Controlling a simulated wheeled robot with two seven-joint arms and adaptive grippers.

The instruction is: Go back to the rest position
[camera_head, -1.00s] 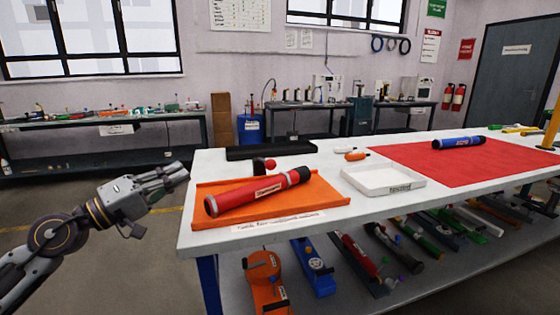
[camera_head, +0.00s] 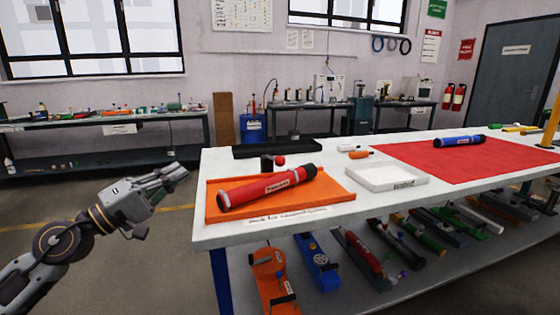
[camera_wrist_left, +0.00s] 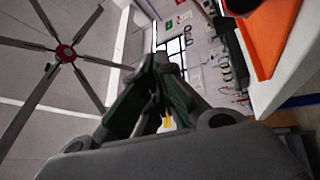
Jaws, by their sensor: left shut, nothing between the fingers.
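My left gripper (camera_head: 180,172) is shut and empty, held out in the air to the left of the white table (camera_head: 215,233), apart from it. It also shows in the left wrist view (camera_wrist_left: 160,62), with its fingers together. A red tube with black ends (camera_head: 266,188) lies on the orange tray (camera_head: 335,197) at the table's near left corner. A blue tube (camera_head: 460,141) lies on the red mat (camera_head: 420,158). My right gripper is not in view.
A white box (camera_head: 385,184) and a black tray (camera_head: 240,151) stand on the table. Several tools and tubes lie on the shelf below. A bench (camera_head: 60,123) stands along the back wall. The floor around my left arm is clear.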

